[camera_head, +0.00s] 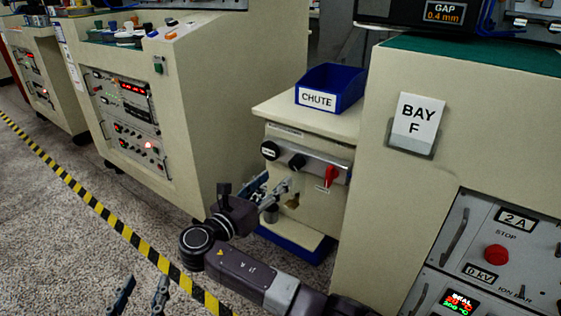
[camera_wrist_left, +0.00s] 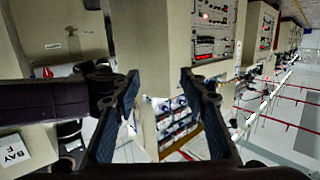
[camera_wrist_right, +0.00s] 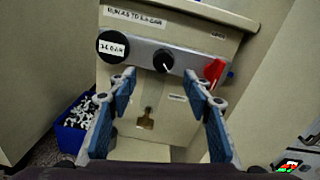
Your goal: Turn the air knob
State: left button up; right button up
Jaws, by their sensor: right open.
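A black knob with a white pointer line (camera_wrist_right: 163,60) sits on the grey panel strip of a small beige cabinet. It also shows in the head view (camera_head: 297,161). To its left is a black disc with a white label (camera_wrist_right: 112,46), and to its right a red handle (camera_wrist_right: 215,70). My right gripper (camera_wrist_right: 160,78) is open and empty in front of the cabinet, its fingertips either side of the black knob in the picture, with no visible contact. My left gripper (camera_head: 141,294) is open and empty, low at the head view's bottom left; its fingers also show in the left wrist view (camera_wrist_left: 160,82).
A blue chute bin (camera_head: 330,100) stands on the small cabinet. A large cabinet with a BAY F sign (camera_head: 416,122) stands close on the right. Another machine (camera_head: 205,120) stands to the left. Yellow-black floor tape (camera_head: 100,210) crosses the open floor.

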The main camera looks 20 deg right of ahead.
aim_at(293, 164)
jog(key=b+x, duration=0.2)
jog(key=x, duration=0.5)
jog(key=shift+s+d+r, duration=0.1)
jog(key=shift+d, duration=0.15)
pick_arm(q)
notch_tip(293, 164, up, 12)
jog(key=s+d+t+h, duration=0.1)
jog(key=t+h, duration=0.1)
jog(key=t, duration=0.4)
jog(key=shift+s+d+r, duration=0.15)
jog(key=shift+s+r, duration=0.05)
pick_arm(e)
jog(key=shift+d, duration=0.25)
jog(key=shift+c, duration=0.6)
jog(key=c, duration=1)
